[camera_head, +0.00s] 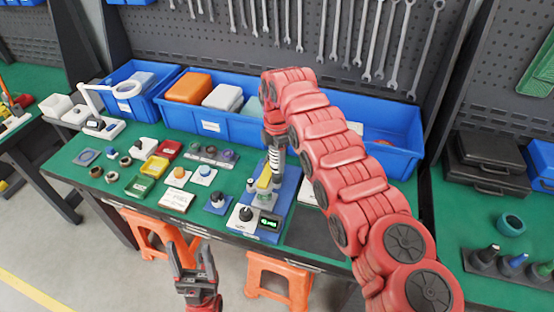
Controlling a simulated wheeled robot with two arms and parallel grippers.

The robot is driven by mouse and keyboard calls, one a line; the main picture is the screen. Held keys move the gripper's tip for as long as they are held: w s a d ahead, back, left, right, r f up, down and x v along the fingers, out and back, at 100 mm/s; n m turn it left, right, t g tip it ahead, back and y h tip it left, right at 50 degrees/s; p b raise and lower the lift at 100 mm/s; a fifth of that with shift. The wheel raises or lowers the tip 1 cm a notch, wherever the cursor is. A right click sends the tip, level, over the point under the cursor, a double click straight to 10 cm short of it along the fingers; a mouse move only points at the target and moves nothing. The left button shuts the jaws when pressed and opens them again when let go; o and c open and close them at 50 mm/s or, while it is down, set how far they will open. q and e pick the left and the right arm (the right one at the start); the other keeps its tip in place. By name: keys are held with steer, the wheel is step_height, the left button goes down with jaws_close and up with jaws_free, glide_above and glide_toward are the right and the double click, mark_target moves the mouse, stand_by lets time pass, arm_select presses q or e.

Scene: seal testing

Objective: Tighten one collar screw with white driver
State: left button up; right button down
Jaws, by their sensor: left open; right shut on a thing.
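My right gripper (276,147) is over the blue test fixture (289,192) and points down. It is shut on a slim upright tool with a pale part, which looks like the white driver (277,162). The tool stands over the fixture, close to a yellow part (264,180). The collar screws are too small to make out, and I cannot tell whether the tip touches one. My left gripper (192,262) is open and empty, low in front of the bench's front edge.
Several small parts and coloured boxes cover the green bench (110,198) left of the fixture. Blue bins (216,127) line the back. A white lamp (101,112) stands at the left. Orange stools (270,272) stand below the bench.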

steer(key=shift+r, duration=1.2)
steer(key=shift+r+p, duration=0.65)
steer(key=shift+r, duration=0.65)
